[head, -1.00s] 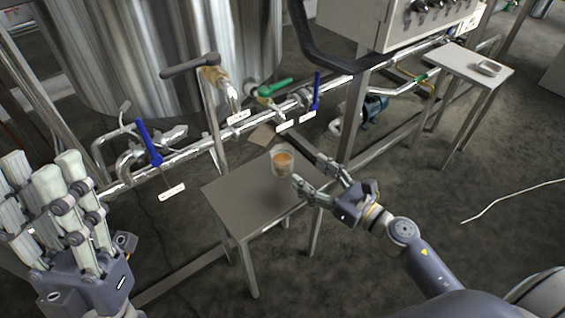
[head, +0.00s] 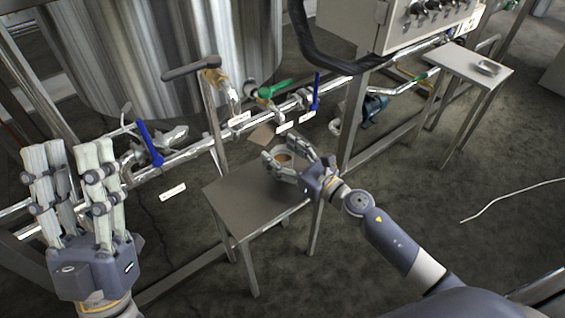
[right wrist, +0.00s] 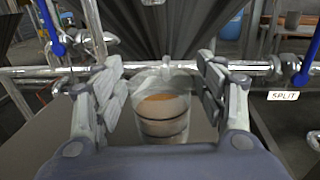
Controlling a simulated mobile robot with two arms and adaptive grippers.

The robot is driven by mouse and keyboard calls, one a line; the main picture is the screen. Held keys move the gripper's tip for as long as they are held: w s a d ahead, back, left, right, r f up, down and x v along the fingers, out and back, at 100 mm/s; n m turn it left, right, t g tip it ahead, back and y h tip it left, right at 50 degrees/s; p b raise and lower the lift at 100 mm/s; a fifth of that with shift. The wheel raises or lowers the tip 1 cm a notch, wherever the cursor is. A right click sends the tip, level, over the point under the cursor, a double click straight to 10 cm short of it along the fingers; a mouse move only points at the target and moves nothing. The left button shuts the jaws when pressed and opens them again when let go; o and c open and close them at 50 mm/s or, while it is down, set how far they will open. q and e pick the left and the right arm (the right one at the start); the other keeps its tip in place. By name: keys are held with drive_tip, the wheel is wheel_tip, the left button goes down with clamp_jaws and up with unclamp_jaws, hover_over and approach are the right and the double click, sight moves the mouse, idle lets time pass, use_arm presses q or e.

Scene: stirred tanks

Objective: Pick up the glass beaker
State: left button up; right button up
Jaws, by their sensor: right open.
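The glass beaker (head: 283,158), clear with an orange-brown liquid in it, stands upright on the small grey table (head: 232,203). In the right wrist view the beaker (right wrist: 161,112) sits between the two fingers of my right gripper (right wrist: 163,95). Gaps show on both sides, and the fingers are open around it. In the head view my right gripper (head: 279,165) partly hides the beaker. My left gripper (head: 75,160) is raised at the far left, away from the table, with its fingers apart and nothing between them.
A large steel tank (head: 165,50) and pipes with blue valve handles (head: 150,143) stand behind the table. A control box (head: 375,22) hangs above right. A second small table (head: 458,62) with a metal dish (head: 488,68) stands at the back right.

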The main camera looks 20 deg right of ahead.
drive_tip(key=c, duration=1.3)
drive_tip(key=shift+r, duration=0.1)
